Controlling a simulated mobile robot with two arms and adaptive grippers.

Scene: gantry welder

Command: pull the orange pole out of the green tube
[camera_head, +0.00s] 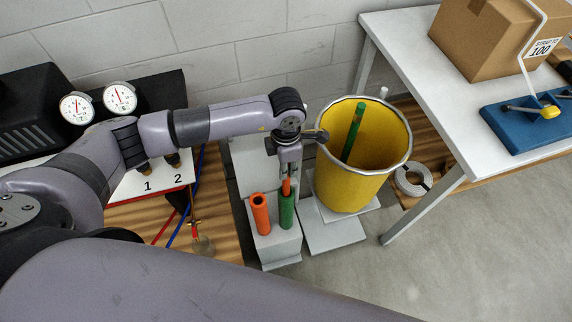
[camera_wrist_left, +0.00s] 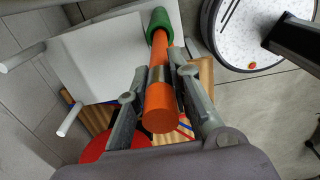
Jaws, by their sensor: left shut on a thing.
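The orange pole (camera_head: 286,187) stands upright with its lower part inside the green tube (camera_head: 287,210). The green tube stands on a light grey block beside an orange tube. My left gripper (camera_head: 287,170) is above the green tube, shut on the orange pole's upper part. In the left wrist view, the fingers (camera_wrist_left: 162,75) clasp the orange pole (camera_wrist_left: 160,105) from both sides, and its end points toward the camera. The green tube (camera_wrist_left: 159,20) surrounds its far end. How deep the pole sits in the tube is hidden. My right gripper is not in view.
The orange tube (camera_head: 260,213) stands close left of the green tube. A yellow bin (camera_head: 350,180) with another green tube (camera_head: 353,132) in it stands close right. A white table (camera_head: 450,110) with a cardboard box (camera_head: 490,40) is farther right. Two gauges (camera_head: 98,101) are at left.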

